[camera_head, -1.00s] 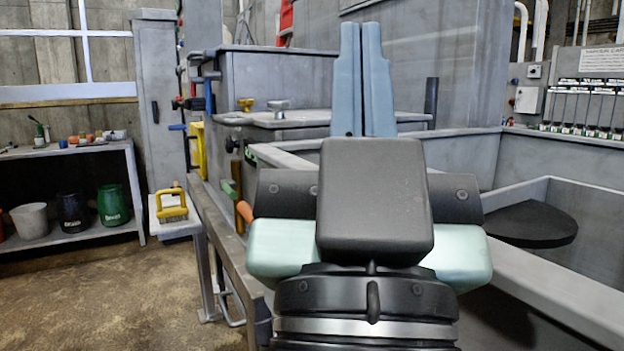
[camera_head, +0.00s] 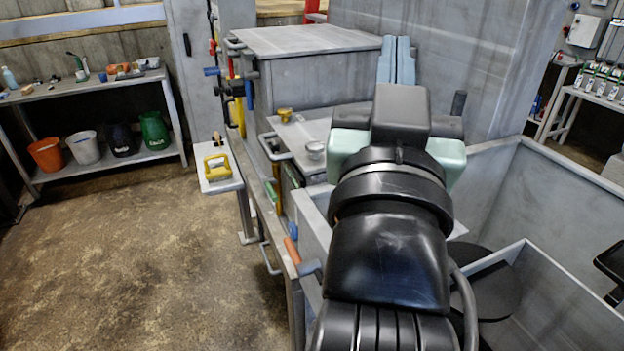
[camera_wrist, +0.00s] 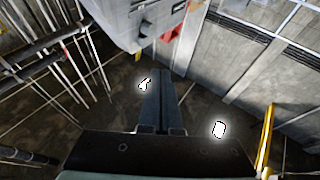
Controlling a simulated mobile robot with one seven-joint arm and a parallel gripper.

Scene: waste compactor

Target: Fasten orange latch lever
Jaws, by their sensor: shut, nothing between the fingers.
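The orange lever (camera_head: 291,250) sits low on the near front edge of the grey compactor frame, left of my arm in the head view. Its orange grip points up and to the left from a blue-grey base. My gripper (camera_head: 397,42) is well beyond and above the lever, pointing away from it over the compactor. Its two blue-grey fingers lie side by side, shut and empty. They also show in the wrist view (camera_wrist: 160,72), where I cannot make out the lever.
A yellow-handled brush (camera_head: 216,165) lies on a small side shelf. Yellow and grey knobs sit on the compactor lid (camera_head: 300,135). An open grey bin (camera_head: 560,300) is at right. Buckets stand under a bench (camera_head: 90,88) at left. The floor at left is clear.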

